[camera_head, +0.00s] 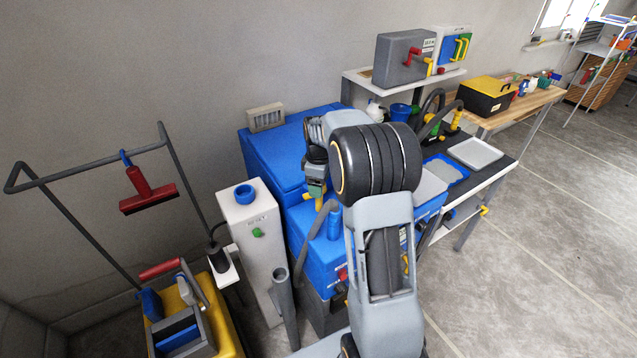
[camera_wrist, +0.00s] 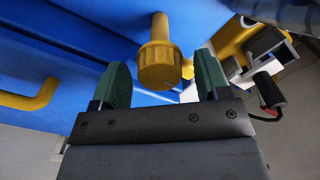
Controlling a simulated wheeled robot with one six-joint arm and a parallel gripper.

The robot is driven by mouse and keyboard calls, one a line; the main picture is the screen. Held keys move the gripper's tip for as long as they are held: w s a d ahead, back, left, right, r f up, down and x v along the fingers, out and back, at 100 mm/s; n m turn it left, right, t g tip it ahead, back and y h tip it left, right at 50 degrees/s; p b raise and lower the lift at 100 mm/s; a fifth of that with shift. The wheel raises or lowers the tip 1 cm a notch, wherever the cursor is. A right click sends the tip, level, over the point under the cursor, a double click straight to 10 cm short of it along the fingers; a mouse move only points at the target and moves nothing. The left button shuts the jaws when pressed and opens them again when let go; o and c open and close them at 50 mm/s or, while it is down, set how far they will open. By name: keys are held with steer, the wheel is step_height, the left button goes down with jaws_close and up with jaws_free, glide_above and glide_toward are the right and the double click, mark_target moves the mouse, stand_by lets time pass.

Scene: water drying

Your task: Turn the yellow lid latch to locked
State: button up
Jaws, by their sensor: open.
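The yellow latch (camera_wrist: 158,62) shows in the wrist view as a ribbed round knob with a narrower stem or bar, against a blue surface (camera_wrist: 90,30). My gripper (camera_wrist: 162,68) is open, with one green-padded finger on each side of the knob. Gaps show on both sides, so neither finger appears to touch it. Whether the latch stands locked cannot be told.
A yellow curved handle (camera_wrist: 32,95) is left of my gripper in the wrist view. A grey post marked RESET (camera_head: 250,245) with a green button stands left of the chest. A yellow mop bucket (camera_head: 225,325) stands further left. Open floor (camera_head: 540,230) lies right.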

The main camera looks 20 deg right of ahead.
steer(key=shift+c, duration=0.2)
steer(key=c, duration=0.9)
steer(key=m, duration=0.8)
steer(key=shift+m, duration=0.3)
steer(key=m, duration=0.4)
steer(key=shift+m+p, duration=0.3)
steer(key=shift+m, duration=2.4)
